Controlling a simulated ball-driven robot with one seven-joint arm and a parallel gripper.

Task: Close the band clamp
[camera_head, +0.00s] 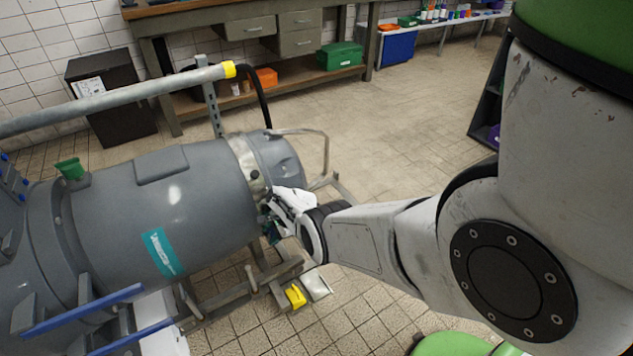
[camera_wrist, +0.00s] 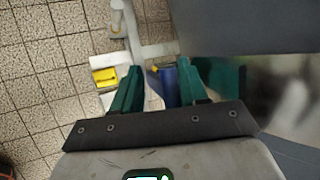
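The band clamp (camera_head: 243,160) is a shiny metal band around the grey cylindrical vessel (camera_head: 205,195), near its right end. In the wrist view, a shiny metal surface (camera_wrist: 250,85) lies to the right, probably the band. My gripper (camera_head: 268,220) is at the lower front side of the vessel, close to the band. In the wrist view, the green fingers of my gripper (camera_wrist: 160,85) stand apart. A blue piece (camera_wrist: 168,82) shows between them, nearer the right finger. I cannot tell whether it belongs to the clamp or whether a finger touches it.
A metal stand (camera_head: 250,288) is under the vessel, with a yellow block (camera_head: 295,295) at its foot. A grey pipe (camera_head: 130,92) with a yellow end runs above the vessel. A workbench (camera_head: 190,20) stands behind. The tiled floor (camera_head: 385,130) to the right is clear.

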